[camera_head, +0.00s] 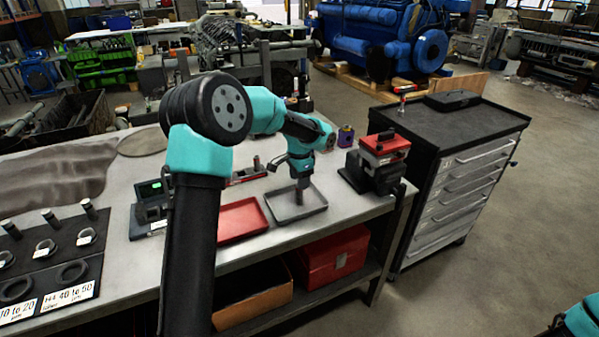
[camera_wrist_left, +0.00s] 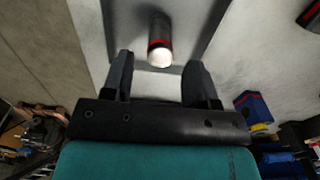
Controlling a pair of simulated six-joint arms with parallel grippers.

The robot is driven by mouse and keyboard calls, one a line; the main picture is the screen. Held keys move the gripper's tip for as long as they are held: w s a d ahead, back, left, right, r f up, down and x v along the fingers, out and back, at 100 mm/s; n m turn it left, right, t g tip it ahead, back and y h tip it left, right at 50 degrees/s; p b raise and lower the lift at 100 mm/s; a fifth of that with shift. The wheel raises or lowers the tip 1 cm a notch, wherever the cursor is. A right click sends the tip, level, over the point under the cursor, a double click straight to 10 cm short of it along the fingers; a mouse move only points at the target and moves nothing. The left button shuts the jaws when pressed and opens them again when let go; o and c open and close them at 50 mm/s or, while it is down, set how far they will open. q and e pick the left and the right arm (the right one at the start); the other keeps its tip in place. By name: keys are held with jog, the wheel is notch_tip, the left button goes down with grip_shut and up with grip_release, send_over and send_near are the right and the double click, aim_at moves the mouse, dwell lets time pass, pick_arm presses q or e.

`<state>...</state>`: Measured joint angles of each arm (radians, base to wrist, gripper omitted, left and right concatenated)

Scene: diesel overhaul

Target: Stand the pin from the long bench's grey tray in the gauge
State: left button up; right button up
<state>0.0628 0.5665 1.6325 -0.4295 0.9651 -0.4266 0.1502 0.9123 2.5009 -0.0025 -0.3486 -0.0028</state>
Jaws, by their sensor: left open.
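My left gripper (camera_head: 300,181) points down over the grey tray (camera_head: 316,207) on the long bench. In the left wrist view its two fingers (camera_wrist_left: 158,68) are spread apart. The pin (camera_wrist_left: 160,32), a dark cylinder with a red band and a pale end, shows ahead of the gap between the fingers, over the grey tray floor. I cannot tell from the wrist view whether the fingers flank it; it is not gripped. In the head view the gripper hides most of the pin. A dark device with a small green display (camera_head: 151,190), seemingly the gauge, stands left of the trays, partly behind my arm.
A red tray (camera_head: 240,219) lies just left of the grey tray. A red-and-black block (camera_head: 376,162) stands to the right. A board with rings and pins (camera_head: 50,250) is at the left end. A dark-topped drawer cabinet (camera_head: 455,185) stands beyond the bench's right end.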

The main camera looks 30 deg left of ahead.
pick_arm(q)
jog(key=shift+f, duration=1.7)
jog(key=c, duration=0.9)
jog(key=shift+r, duration=0.1)
jog(key=shift+r, duration=0.1)
jog(key=shift+r, duration=2.55)
